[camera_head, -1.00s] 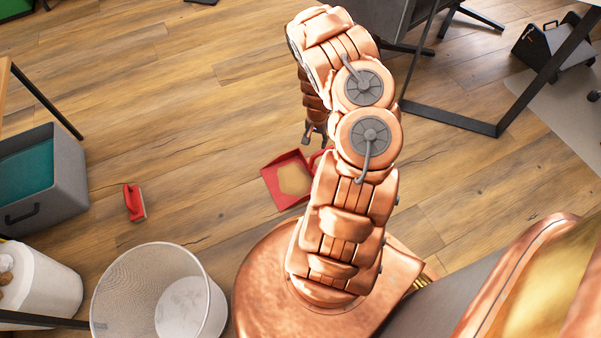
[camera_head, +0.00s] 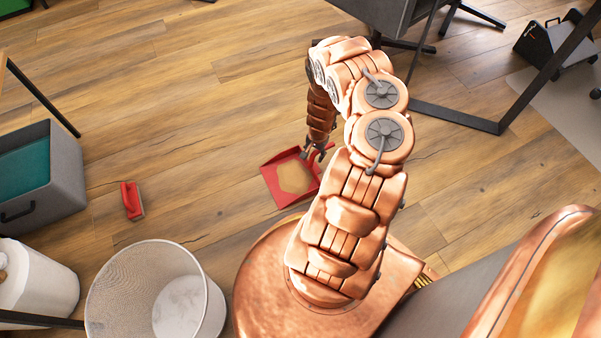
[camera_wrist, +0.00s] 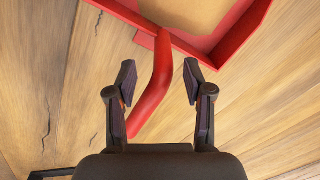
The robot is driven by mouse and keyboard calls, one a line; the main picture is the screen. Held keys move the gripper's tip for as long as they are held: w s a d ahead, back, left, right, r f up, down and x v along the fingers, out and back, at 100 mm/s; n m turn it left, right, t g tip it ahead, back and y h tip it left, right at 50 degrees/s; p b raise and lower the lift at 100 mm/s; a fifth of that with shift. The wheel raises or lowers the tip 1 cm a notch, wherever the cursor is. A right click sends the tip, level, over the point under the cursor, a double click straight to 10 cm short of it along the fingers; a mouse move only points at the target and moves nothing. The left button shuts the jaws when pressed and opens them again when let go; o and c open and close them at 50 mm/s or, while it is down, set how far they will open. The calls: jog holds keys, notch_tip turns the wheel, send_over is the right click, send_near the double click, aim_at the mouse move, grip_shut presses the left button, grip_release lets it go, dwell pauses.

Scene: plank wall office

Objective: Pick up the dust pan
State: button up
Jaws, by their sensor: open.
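The red dust pan (camera_head: 272,187) lies on the wooden floor in front of my base, with a tan patch in its tray. Its handle is partly hidden by my gripper (camera_head: 317,152) in the head view. In the wrist view, the pan's tray (camera_wrist: 217,45) is at the top and its red handle (camera_wrist: 154,88) runs down between the fingers of my gripper (camera_wrist: 160,82). The fingers are open, one on each side of the handle, with gaps to it. How high they are above the handle is hard to tell.
A red brush (camera_head: 132,201) lies on the floor to the left. A mesh bin (camera_head: 120,290), a white bin (camera_head: 45,285) and a grey box (camera_head: 65,185) stand at the left. Dark desk legs (camera_head: 455,118) stand at the upper right. The floor around the pan is clear.

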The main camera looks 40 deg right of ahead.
aim_at(312, 159)
jog(key=shift+w+a+f+b, duration=0.1)
jog(key=shift+w+f+b, duration=0.1)
jog(key=shift+f+b, duration=0.8)
jog(key=shift+w+a+f+b, duration=0.1)
jog(key=shift+w+f+b, duration=0.1)
jog(key=shift+f+b, duration=0.8)
jog(key=shift+f+p, duration=0.2)
jog(key=shift+p, duration=0.1)
jog(key=shift+d, duration=0.1)
grip_shut()
